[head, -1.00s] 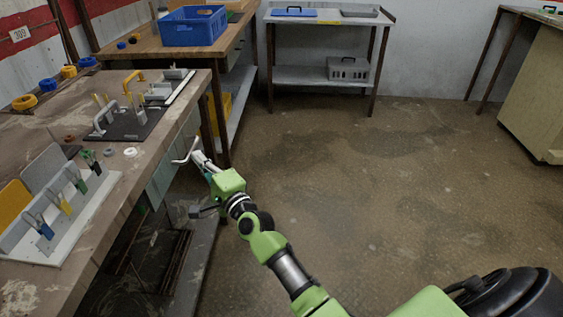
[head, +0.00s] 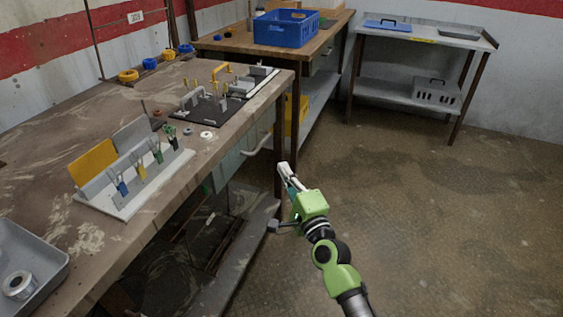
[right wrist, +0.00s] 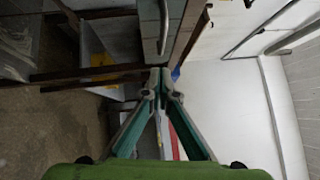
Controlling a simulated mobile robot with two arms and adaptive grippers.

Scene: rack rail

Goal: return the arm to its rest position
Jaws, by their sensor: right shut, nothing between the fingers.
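My right gripper (head: 284,168) is at the end of the green and black arm (head: 328,255) in the head view. It hangs in free air over the floor, just in front of the long workbench's front edge. In the right wrist view its two teal fingers (right wrist: 160,80) meet at the tips with nothing between them. My left gripper does not show in the head view.
The workbench (head: 45,200) carries a rack (head: 130,208) with several coloured clips, a black fixture board (head: 208,115) and a grey tray (head: 25,260). A drawer handle (head: 263,143) is near my gripper. A blue crate (head: 285,30) stands behind. The floor (head: 440,220) at right is clear.

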